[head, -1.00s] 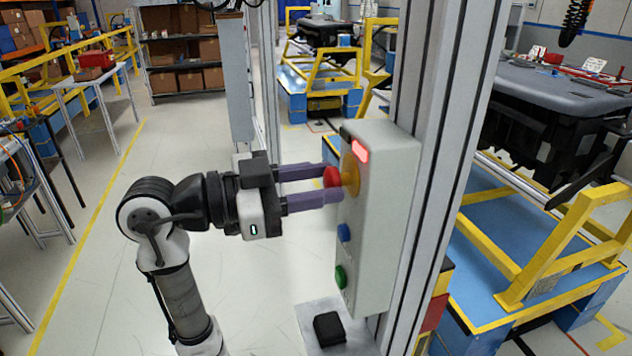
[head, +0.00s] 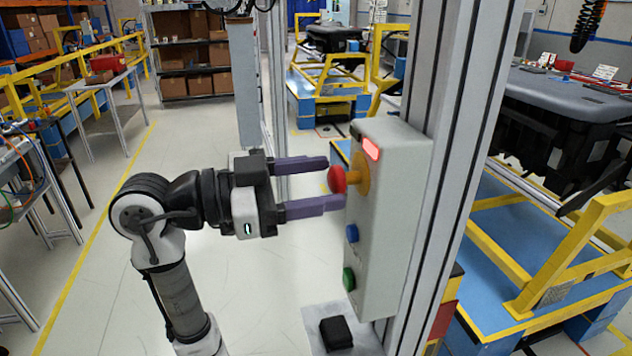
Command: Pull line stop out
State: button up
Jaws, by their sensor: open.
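The line stop is a red mushroom button (head: 338,180) on a yellow base (head: 359,174), near the top of a grey control box (head: 392,215). It stands out from its base on a short stem. My gripper (head: 337,182) is open, its two purple fingers pointing right at the box. The fingertips lie just left of the box, one above and one below the red button in the picture. I cannot tell whether they touch anything. A red lamp (head: 371,148) is lit above the button.
A blue button (head: 352,233) and a green button (head: 349,279) sit lower on the box. The box is fixed to a tall metal post (head: 455,130). A black block (head: 336,333) lies on a plate below.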

jog(key=b+v, duration=0.4)
jog(key=v, duration=0.9)
jog(key=shift+a, duration=0.25)
